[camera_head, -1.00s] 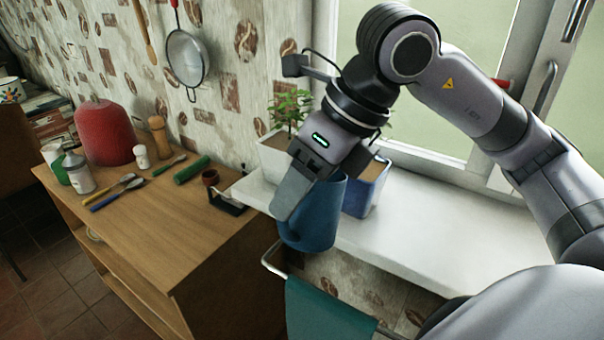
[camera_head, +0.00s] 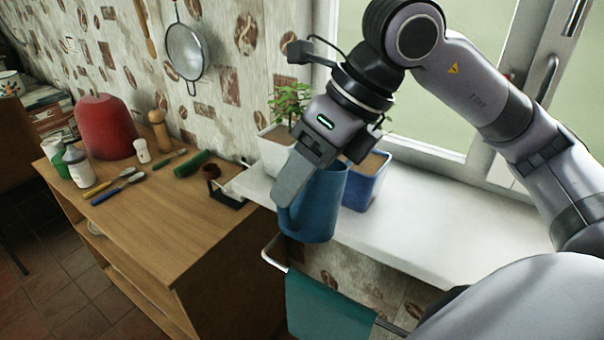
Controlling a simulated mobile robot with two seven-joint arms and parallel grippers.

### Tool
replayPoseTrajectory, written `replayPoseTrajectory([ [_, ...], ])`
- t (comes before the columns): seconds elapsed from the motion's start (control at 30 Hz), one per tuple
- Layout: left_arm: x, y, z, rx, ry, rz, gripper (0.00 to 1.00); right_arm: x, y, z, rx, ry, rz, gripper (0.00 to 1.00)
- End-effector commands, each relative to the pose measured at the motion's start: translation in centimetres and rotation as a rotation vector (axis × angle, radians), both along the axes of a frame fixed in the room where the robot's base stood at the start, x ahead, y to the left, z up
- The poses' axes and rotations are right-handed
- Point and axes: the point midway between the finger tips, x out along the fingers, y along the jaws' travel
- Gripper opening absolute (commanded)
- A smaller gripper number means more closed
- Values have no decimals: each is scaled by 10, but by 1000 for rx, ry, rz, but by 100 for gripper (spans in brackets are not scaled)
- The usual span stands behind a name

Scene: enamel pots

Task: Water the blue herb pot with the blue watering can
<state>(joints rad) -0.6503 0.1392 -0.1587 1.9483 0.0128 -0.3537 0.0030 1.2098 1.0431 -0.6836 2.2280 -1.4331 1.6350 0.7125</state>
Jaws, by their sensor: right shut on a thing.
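The blue watering can (camera_head: 322,205) is held at the window sill's front edge, close to upright. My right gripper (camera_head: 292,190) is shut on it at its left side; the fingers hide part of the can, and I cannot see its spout. The blue herb pot (camera_head: 364,186) stands on the sill just behind and right of the can, with brown soil at its top. The gripper and can cover its left part. My left gripper is not in view.
A white pot (camera_head: 275,155) with a green plant (camera_head: 291,103) stands on the sill (camera_head: 420,232) left of the blue pot. The sill is clear to the right. A teal towel (camera_head: 325,312) hangs on a rail below. A wooden cabinet (camera_head: 165,225) with small items stands left.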

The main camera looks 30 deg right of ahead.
Motion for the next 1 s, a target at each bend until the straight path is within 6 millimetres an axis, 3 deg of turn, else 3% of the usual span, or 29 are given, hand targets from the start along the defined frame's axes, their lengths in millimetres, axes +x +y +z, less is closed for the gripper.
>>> replayPoseTrajectory([
  [1.0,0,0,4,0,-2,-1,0,2,-4,11,57,16,-2,0],
])
